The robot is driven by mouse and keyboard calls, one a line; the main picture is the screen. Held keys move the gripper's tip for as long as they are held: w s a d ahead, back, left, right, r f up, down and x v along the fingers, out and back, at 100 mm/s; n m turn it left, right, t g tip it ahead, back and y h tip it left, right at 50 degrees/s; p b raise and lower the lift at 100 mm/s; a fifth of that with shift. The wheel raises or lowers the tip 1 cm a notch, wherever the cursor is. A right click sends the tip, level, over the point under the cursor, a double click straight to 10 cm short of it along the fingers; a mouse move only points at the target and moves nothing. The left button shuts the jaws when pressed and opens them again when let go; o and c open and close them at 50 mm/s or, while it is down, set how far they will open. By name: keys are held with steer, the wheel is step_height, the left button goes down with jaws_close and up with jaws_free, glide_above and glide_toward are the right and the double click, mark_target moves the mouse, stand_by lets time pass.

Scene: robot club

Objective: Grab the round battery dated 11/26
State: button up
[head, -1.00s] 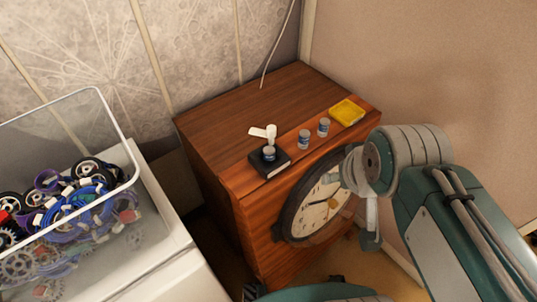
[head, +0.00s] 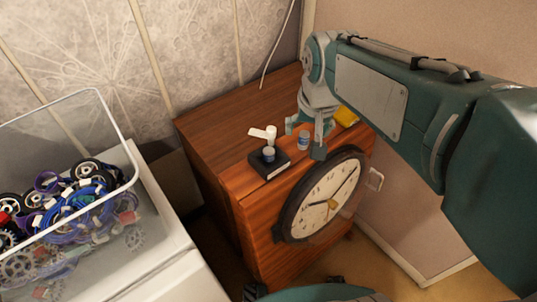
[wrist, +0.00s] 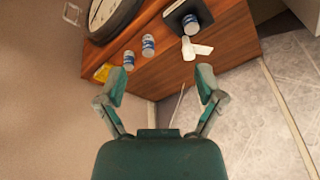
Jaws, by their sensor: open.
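Three small round batteries with blue and silver sides stand by the front edge of a wooden cabinet (head: 215,115). One battery (head: 268,154) stands on a black box (head: 275,168); it also shows in the wrist view (wrist: 190,25). The middle battery (head: 303,140) stands on the wood and shows in the wrist view (wrist: 148,45). The third battery (wrist: 129,60) is hidden behind my gripper in the head view. Their dates are too small to read. My gripper (wrist: 160,78) is open and empty, above the cabinet top and apart from the batteries.
A white object (head: 262,133) lies behind the black box. A yellow tray (head: 346,116) is partly covered by my arm at the right. A clock (head: 322,196) is on the cabinet front. A clear bin (head: 128,150) of wheels stands left. The back cabinet top is clear.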

steer(key=w+a+f+m+g, duration=0.1)
steer(key=w+a+f+g, duration=0.2)
steer(key=w+a+f, duration=0.55)
glide_above(269, 150)
steer(key=f, duration=0.5)
steer(key=shift+w+a+f, duration=0.1)
steer(key=shift+a, duration=0.1)
steer(key=f, duration=0.5)
steer(key=shift+s+d+f, duration=0.15)
steer(key=shift+s+f, duration=0.05)
steer(key=shift+f, duration=0.2)
steer(key=shift+c, duration=0.3)
jaws_close()
